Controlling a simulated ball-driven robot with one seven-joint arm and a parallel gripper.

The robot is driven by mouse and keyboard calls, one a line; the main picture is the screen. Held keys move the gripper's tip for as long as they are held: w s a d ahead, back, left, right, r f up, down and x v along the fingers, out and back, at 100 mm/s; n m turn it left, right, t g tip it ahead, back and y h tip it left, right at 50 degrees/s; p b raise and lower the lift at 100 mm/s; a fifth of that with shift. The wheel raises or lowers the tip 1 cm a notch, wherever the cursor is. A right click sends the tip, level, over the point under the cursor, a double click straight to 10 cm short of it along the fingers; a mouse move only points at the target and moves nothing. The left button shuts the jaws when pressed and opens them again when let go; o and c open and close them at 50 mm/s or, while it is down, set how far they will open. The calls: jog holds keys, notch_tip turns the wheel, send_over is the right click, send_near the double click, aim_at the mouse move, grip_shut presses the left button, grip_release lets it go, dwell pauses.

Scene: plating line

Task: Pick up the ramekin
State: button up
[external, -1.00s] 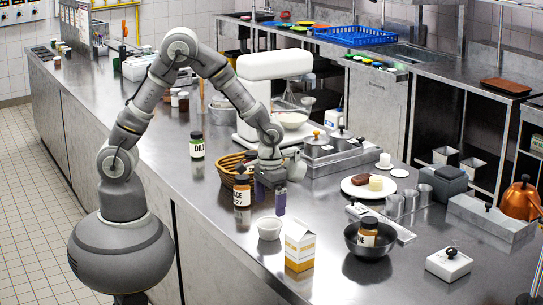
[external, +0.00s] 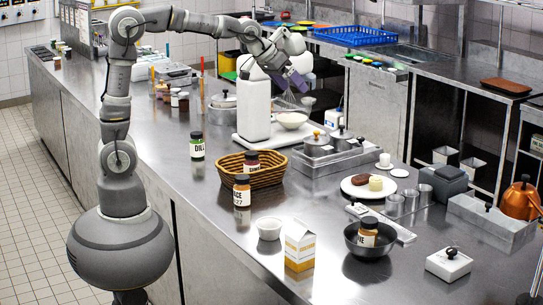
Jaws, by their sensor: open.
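The ramekin (external: 269,229), a small white cup, stands upright on the steel counter near its front edge, just left of a milk carton. My gripper (external: 300,83), with purple fingers, is raised far behind the ramekin, in front of the white stand mixer and above its bowl. It is open, and I see nothing held in it. The ramekin is fully visible and apart from the gripper.
A yellow-and-white carton (external: 299,246) stands close right of the ramekin. A brown jar (external: 242,191) and a wicker basket (external: 262,178) are behind it. A dark bowl (external: 368,245) holding a jar is farther right. The counter left of the ramekin is clear.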

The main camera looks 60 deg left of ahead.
jog(key=s+a+r+t+y+b, duration=0.1)
jog(key=s+a+r+t, duration=0.3)
jog(key=r, duration=0.8)
jog(key=s+a+r+t+y+b, duration=0.1)
jog(key=s+a+r+t+b, duration=0.3)
jog(key=a+r, duration=0.4)
notch_tip(320, 180, up, 4)
jog(key=shift+s+a+r, duration=0.25)
jog(key=shift+s+a, duration=0.05)
jog(key=shift+s, duration=0.15)
